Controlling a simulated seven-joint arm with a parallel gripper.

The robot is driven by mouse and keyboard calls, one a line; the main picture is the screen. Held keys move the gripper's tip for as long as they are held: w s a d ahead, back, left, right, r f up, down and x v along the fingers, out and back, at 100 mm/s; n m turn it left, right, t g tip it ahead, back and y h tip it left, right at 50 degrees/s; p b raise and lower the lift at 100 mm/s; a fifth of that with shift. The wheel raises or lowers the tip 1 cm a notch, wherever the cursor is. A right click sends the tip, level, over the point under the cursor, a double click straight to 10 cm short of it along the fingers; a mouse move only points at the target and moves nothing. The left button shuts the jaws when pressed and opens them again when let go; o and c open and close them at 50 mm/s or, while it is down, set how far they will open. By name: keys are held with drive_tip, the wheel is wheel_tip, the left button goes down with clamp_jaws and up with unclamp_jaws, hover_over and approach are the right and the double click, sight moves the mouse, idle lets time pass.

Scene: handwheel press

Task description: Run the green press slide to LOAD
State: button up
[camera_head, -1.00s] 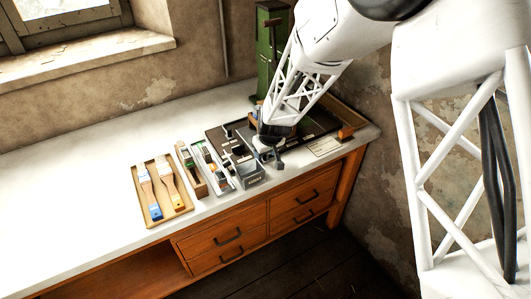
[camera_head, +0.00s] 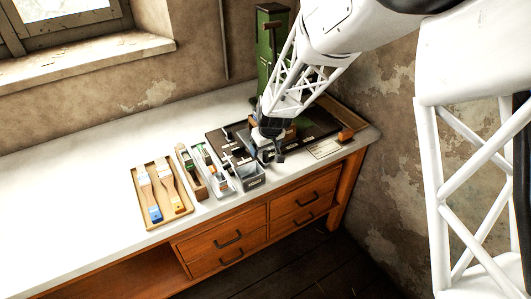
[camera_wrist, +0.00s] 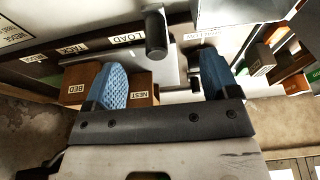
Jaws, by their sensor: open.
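The green press (camera_head: 268,60) stands upright at the back right of the bench, partly hidden by my arm. My gripper (camera_head: 272,152) is low over the dark board in front of it. In the wrist view my gripper (camera_wrist: 164,78) shows two blue-padded fingers, spread apart with nothing clamped between them. A dark round peg or handle (camera_wrist: 156,35) stands beyond and between the fingertips, apart from both pads. A LOAD label (camera_wrist: 126,38) lies just left of the peg, with another label farther left. The slide's position is hidden in the head view.
The left bench top is clear. The wall is close at right.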

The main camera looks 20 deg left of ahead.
drive_tip(key=shift+d+r, duration=0.1)
drive_tip(key=shift+r, duration=1.9)
drive_tip(key=shift+d+r, duration=0.2)
drive_tip(key=shift+d, duration=0.05)
drive_tip(key=s+d+r+m, duration=0.2)
drive_tip(key=s+d+r, duration=0.45)
drive_tip(key=d, duration=0.45)
drive_tip(key=s+d+r+m, duration=0.2)
drive_tip(key=s+d+r, duration=0.3)
drive_tip(key=d+r, duration=0.4)
drive_tip(key=s+d+r+m+h, duration=0.1)
drive_tip(key=s+d+r+m, duration=0.1)
drive_tip(key=s+d, duration=0.6)
drive_tip(key=s+d+r+m+h, duration=0.1)
drive_tip(key=s+d+m, duration=0.2)
drive_tip(key=s+d, duration=0.6)
drive_tip(key=s, duration=0.6)
drive_tip(key=shift+r, duration=0.35)
